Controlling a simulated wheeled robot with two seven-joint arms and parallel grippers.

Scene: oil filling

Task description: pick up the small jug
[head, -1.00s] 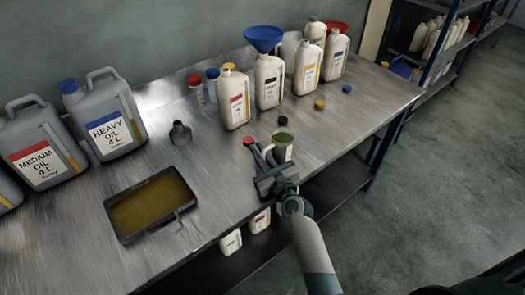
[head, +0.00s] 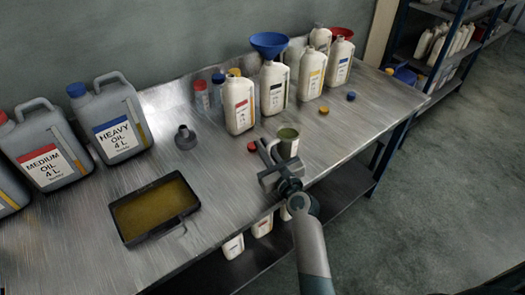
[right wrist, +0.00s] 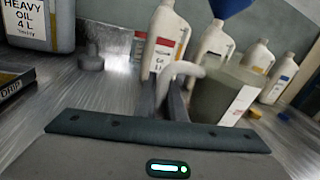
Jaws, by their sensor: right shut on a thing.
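The small jug (head: 288,146) is a grey, see-through cup with a pale label and an olive-looking top. It is upright near the front edge of the metal bench. My right gripper (head: 268,155) is shut on its handle, to the left of the jug body. In the right wrist view the jug (right wrist: 222,92) is close and large, with its pale handle (right wrist: 180,72) between the dark fingers (right wrist: 164,100). The jug seems slightly above the bench, but its base is hidden. My left gripper is not in view.
White oil bottles (head: 239,105), one with a blue funnel (head: 269,42), stand behind the jug. Loose caps (head: 324,110) lie nearby. Large grey canisters (head: 108,120) and a drip tray (head: 153,207) are at left. The bench between tray and jug is mostly clear.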

